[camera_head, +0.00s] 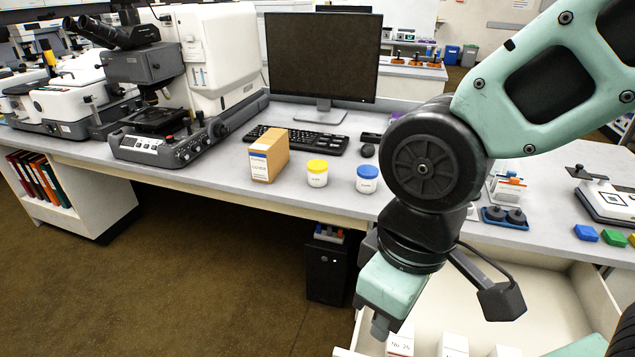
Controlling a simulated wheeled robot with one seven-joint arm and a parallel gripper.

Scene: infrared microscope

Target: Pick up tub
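Two small white tubs stand upright on the grey bench near its front edge. One tub has a yellow lid (317,173) and the other tub has a blue lid (367,179). They stand side by side with a gap between them. My gripper (381,326) is at the end of the mint and black arm, pointing down in front of the bench, over the open drawer. It is below and to the right of the tubs in the picture and touches neither. Its fingers cannot be made out clearly.
A tan box (269,155) stands left of the tubs, with a keyboard (299,139) and monitor (322,58) behind. A large microscope (160,90) fills the left. An open drawer (548,300) holds several white boxes. Blue holders (505,217) stand right of my arm.

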